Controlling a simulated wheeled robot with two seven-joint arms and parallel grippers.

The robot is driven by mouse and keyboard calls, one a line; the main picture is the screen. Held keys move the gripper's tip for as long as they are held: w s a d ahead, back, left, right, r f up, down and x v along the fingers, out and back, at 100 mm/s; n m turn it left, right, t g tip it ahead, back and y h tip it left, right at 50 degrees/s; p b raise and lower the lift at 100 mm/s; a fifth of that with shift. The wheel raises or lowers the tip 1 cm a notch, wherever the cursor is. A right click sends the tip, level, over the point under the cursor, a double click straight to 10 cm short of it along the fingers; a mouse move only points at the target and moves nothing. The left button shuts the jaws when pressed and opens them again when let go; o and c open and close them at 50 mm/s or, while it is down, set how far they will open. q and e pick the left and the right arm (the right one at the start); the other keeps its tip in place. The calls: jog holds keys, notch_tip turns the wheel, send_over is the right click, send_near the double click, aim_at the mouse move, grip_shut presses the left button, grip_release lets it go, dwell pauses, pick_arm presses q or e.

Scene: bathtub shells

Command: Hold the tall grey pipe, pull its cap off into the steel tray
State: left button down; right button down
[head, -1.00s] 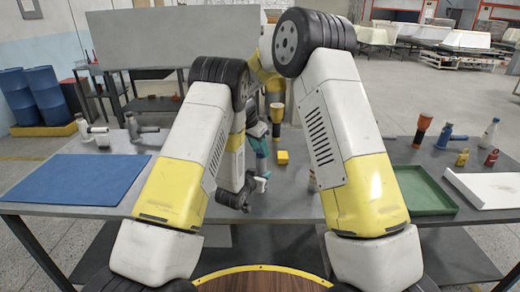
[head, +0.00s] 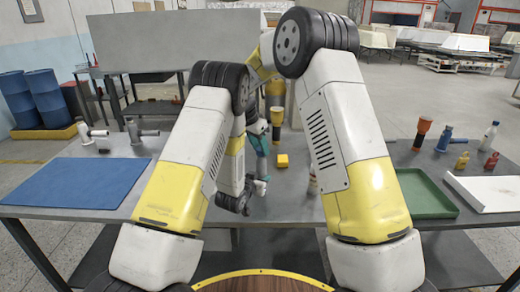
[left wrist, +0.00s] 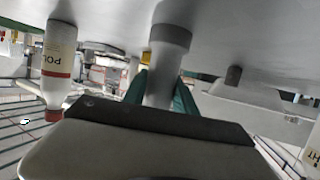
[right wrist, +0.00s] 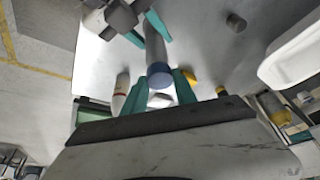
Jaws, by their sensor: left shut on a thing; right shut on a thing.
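The tall grey pipe (left wrist: 160,85) stands between the teal fingers of my left gripper (left wrist: 165,95) in the left wrist view, which are shut on it. In the right wrist view the pipe (right wrist: 155,45) ends in a blue-grey cap (right wrist: 160,77). The fingers of my right gripper (right wrist: 160,92) are at both sides of this cap, shut on it. In the head view my left gripper (head: 261,186) is low over the near table edge, with my right gripper (head: 258,128) above it. I cannot make out a steel tray for certain.
A blue mat (head: 75,182) lies at left on the table, a green tray (head: 424,193) and a white tray (head: 486,186) at right. A yellow block (head: 283,160) lies behind the grippers. A white bottle (left wrist: 58,50) stands close to my left gripper. Several fittings and bottles stand further out.

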aim_at(260, 150)
jog(key=shift+r, duration=2)
pick_arm(q)
jog(key=c, duration=0.9)
grip_release()
